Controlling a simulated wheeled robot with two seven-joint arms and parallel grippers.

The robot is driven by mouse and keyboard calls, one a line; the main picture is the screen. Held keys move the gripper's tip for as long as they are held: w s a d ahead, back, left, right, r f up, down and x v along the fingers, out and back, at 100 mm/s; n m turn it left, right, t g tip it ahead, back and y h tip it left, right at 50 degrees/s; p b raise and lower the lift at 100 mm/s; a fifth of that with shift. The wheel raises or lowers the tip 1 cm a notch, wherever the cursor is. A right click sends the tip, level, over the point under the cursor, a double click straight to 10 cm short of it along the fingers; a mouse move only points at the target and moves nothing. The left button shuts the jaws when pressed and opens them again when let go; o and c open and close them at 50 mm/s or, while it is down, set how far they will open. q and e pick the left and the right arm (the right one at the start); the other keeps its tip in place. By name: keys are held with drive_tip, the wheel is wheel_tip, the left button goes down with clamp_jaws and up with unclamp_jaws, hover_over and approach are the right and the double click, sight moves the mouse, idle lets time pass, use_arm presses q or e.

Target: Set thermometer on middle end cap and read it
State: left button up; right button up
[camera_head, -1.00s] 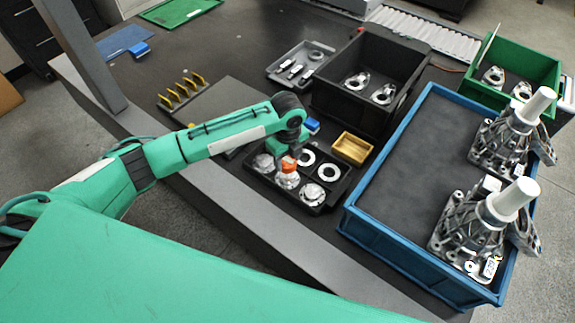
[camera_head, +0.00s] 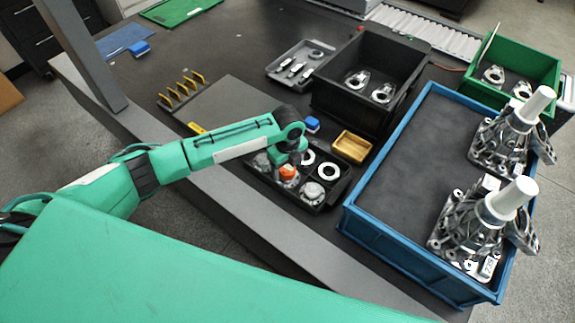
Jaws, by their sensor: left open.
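A black compartment tray (camera_head: 342,187) stands on the dark table and holds silver end caps and white rings. The end caps show at the left (camera_head: 261,161) and the front right (camera_head: 313,192) of its near row. The middle end cap (camera_head: 287,184) is mostly hidden under a small orange-red piece (camera_head: 288,172), which looks like the thermometer; its display is too small to read. My left gripper (camera_head: 290,162) is open and points down right above this orange piece. Its fingertips are small and partly hidden by the wrist. My right gripper is out of view.
A yellow bin (camera_head: 352,147) and a blue block (camera_head: 312,124) stand behind the tray. A black crate (camera_head: 335,101) is further back. A blue crate (camera_head: 398,248) with metal housings (camera_head: 475,232) is at the right. A grey plate (camera_head: 236,97) and yellow-pegged rack (camera_head: 180,90) lie left.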

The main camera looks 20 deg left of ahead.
sight(288, 169)
use_arm(q)
wheel_tip(288, 169, up, 12)
drive_tip(key=b, duration=0.1)
drive_tip(key=shift+r, duration=0.15)
idle(0.3)
idle(0.3)
